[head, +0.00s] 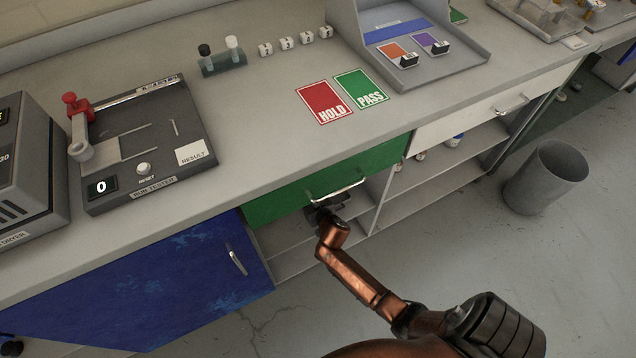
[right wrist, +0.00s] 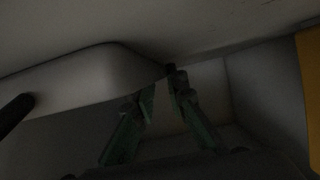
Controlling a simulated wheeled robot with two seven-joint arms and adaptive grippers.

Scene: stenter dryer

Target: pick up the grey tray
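My right gripper (head: 322,208) reaches into the open shelf bay under the green drawer in the head view. In the right wrist view its two green fingers (right wrist: 163,85) show in deep shade, with a narrow gap between their tips. A pale grey, rounded-edged piece (right wrist: 85,78), which looks like the grey tray, comes in from the left. Its narrow end reaches the fingertips. The shade hides whether the fingers press on it. In the head view I cannot make out the tray for sure. My left gripper is not in view.
The green drawer front (head: 300,187) with its metal handle hangs just above my right gripper. A blue cabinet door (head: 150,285) is to the left. An upright divider (head: 388,185) stands to the right. A grey bin (head: 548,178) stands on the floor. Floor in front is clear.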

